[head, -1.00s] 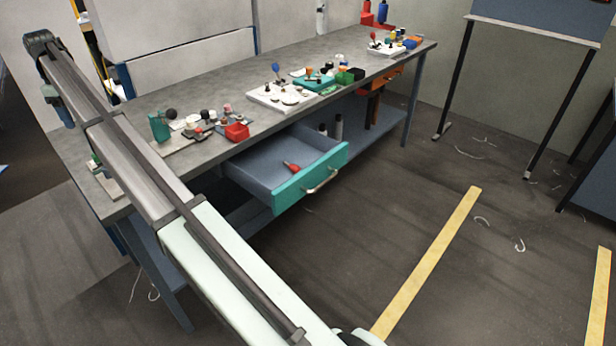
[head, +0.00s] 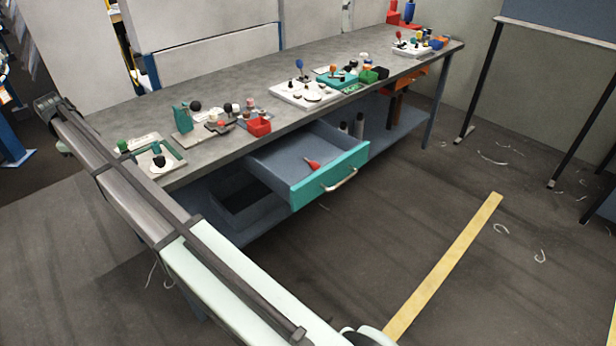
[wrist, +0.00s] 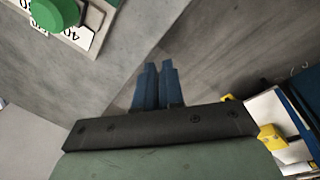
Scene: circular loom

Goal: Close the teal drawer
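The teal drawer (head: 331,177) sticks out from under the front of the workbench in the head view, pulled well open.
A lower shelf (head: 378,137) runs beneath. The floor before the drawer is open, with a yellow stripe (head: 445,265).

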